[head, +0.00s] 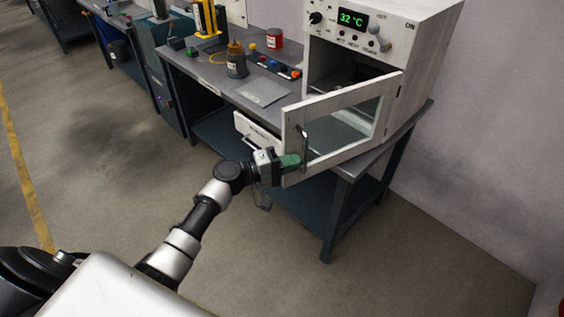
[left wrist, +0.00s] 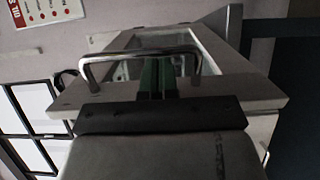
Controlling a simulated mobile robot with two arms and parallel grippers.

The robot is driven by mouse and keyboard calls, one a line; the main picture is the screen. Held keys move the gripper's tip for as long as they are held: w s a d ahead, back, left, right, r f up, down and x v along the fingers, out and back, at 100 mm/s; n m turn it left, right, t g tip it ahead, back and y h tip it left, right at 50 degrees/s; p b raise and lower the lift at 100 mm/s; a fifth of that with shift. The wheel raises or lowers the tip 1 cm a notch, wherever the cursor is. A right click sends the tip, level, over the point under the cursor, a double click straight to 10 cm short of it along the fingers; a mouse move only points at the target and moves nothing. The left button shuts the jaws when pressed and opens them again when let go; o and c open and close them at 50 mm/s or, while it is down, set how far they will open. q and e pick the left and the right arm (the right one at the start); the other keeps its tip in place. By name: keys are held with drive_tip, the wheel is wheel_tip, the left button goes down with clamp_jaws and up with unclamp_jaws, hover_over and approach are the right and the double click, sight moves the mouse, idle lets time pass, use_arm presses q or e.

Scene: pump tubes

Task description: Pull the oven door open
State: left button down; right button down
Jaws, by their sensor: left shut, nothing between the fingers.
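The white oven (head: 428,65) stands on the bench with its door (head: 335,160) swung well open, its inside showing. The door has a glass window and a dark bar handle (head: 304,148); the handle also shows in the left wrist view (left wrist: 130,53). My left gripper (head: 293,161) is at the door's outer face, beside the handle's lower part. Its green fingers (left wrist: 157,78) are together and empty, with their tips close to the handle bar. I cannot tell whether they touch the handle or the door. My right gripper is not in view.
The bench (head: 225,93) holds a dark jar (head: 236,65), a red can (head: 274,39), a grey plate (head: 262,92) and coloured buttons. A white drawer (head: 255,133) sits under the benchtop near my arm. The floor (head: 110,150) to the left is clear.

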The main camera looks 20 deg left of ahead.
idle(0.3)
use_arm(q)
drive_tip(key=s+d+n+t+y+p, duration=0.1)
drive_tip(key=s+d+y, duration=0.1)
drive_tip(key=d, duration=0.8)
drive_tip(key=s+d+n+t+y+p, duration=0.2)
drive_tip(key=s+d, duration=0.1)
drive_tip(key=d, duration=0.7)
drive_tip(key=shift+s, duration=0.35)
drive_tip(key=shift+d, duration=0.1)
